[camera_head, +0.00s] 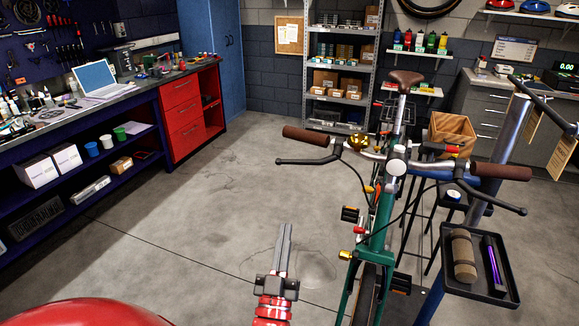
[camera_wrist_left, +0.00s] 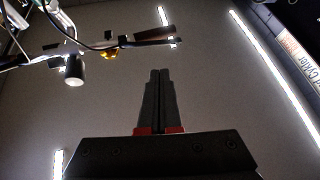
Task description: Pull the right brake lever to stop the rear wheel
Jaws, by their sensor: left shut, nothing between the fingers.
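A green bicycle (camera_head: 380,220) faces me, with its brown saddle behind the handlebar. A brown grip (camera_head: 305,136) and black brake lever (camera_head: 308,160) are at the picture-left end, the rider's right side. Another grip (camera_head: 500,172) and lever (camera_head: 495,199) are at the other end. My left gripper (camera_head: 286,229) is shut and empty, pointing up, below and apart from the picture-left lever. In the left wrist view, my left gripper's closed fingers (camera_wrist_left: 160,74) lie beneath that bar end, with the grip (camera_wrist_left: 155,33) above. The rear wheel is mostly hidden behind the frame. My right gripper is out of view.
A black tray (camera_head: 482,290) with a brown roll and purple item hangs on the blue stand (camera_head: 508,150) at right. A yellow bell (camera_head: 357,142) sits on the bar. A workbench (camera_head: 110,99) stands at left. The floor between bench and bicycle is clear.

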